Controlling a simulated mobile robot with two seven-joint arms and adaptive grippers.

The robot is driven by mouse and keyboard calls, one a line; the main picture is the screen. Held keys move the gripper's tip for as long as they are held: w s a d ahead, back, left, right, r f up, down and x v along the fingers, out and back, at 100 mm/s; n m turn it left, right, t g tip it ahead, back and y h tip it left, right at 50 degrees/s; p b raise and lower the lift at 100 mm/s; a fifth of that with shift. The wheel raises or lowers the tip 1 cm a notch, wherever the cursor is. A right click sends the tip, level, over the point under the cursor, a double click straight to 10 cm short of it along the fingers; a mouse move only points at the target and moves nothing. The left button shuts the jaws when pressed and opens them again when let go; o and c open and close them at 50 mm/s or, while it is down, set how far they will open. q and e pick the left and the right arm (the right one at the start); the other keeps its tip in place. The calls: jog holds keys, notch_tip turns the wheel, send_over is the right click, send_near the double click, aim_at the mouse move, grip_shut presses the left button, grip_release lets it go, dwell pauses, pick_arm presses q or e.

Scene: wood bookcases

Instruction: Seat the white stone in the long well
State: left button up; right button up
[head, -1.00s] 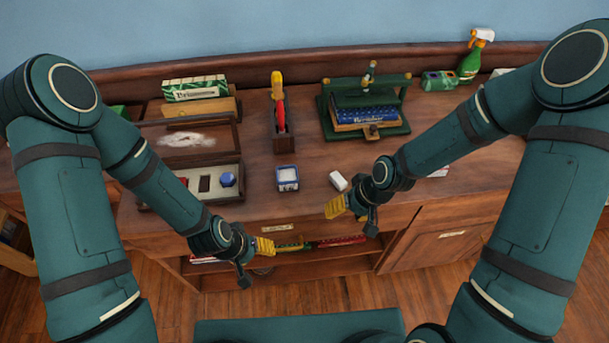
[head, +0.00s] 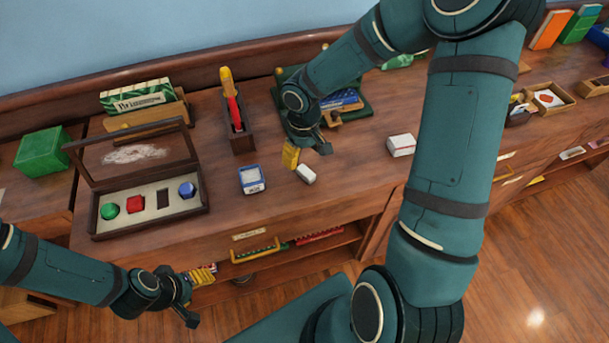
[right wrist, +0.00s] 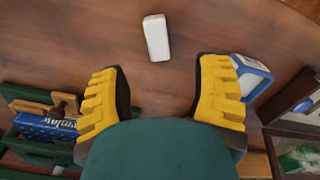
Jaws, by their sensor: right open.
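The white stone (head: 306,174) is a small white block lying on the wooden top; it also shows in the right wrist view (right wrist: 156,38). The long well (head: 164,199) is a dark, narrow, empty slot in the pale insert of the open case (head: 150,226), between a red stone (head: 135,204) and a blue stone (head: 187,190). My right gripper (head: 291,156) is beside the white stone, its yellow fingers spread (right wrist: 160,92) and empty, with the stone ahead of them. My left gripper (head: 201,275) hangs in front of the cabinet, away from the case; its opening is unclear.
A blue-and-white box (head: 252,179) stands between the case and the white stone. A white-and-red box (head: 401,145) lies to the right. A dark holder (head: 239,140) with red and yellow handles and a green press (head: 360,107) stand behind.

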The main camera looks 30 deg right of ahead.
aim_at(306, 171)
jog(key=shift+s+d+f+b, duration=0.15)
jog(key=shift+f+b, duration=0.35)
jog(key=shift+f, duration=1.25)
jog(key=shift+s+f+b, duration=0.2)
jog(key=shift+f+b, duration=0.25)
jog(key=shift+f, duration=1.3)
grip_shut()
